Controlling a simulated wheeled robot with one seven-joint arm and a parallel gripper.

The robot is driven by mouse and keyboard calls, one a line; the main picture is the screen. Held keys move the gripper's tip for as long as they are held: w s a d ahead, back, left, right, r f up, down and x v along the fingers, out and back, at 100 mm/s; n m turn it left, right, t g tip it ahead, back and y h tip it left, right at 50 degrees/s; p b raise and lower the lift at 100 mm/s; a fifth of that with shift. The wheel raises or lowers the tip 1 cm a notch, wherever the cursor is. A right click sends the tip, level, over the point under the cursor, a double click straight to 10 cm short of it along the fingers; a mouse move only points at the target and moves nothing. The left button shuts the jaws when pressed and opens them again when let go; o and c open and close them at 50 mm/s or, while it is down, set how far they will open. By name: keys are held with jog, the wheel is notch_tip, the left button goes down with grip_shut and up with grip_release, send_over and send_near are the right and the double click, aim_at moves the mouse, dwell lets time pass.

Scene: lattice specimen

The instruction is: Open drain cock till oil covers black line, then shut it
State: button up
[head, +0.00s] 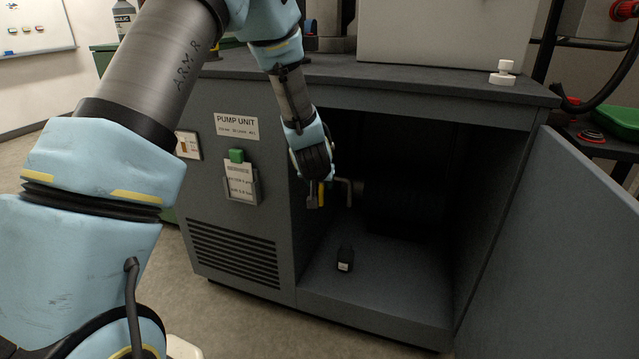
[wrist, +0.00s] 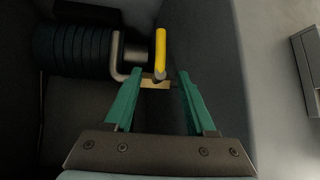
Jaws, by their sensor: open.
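The drain cock has a yellow lever (wrist: 160,50) and a brass body (wrist: 153,84) on the end of a bent grey pipe (wrist: 119,68). In the head view the yellow lever (head: 321,195) shows inside the open cabinet, close under my wrist. My gripper (wrist: 160,74) is open, with its green fingers apart on either side of the brass body and the lever's lower end. I cannot tell whether either finger touches them. In the head view my gripper (head: 317,190) points down at the cock. I see no oil and no black line.
A small black container (head: 345,260) with a pale label stands on the cabinet floor (head: 390,300). The cabinet's side wall is close to the left. The open door (head: 590,240) is at the right. A dark ribbed cylinder (wrist: 75,50) lies behind the pipe.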

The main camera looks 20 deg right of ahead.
aim_at(322, 193)
jog(key=b+x, duration=0.1)
jog(key=x, duration=0.9)
grip_shut()
dwell(0.5)
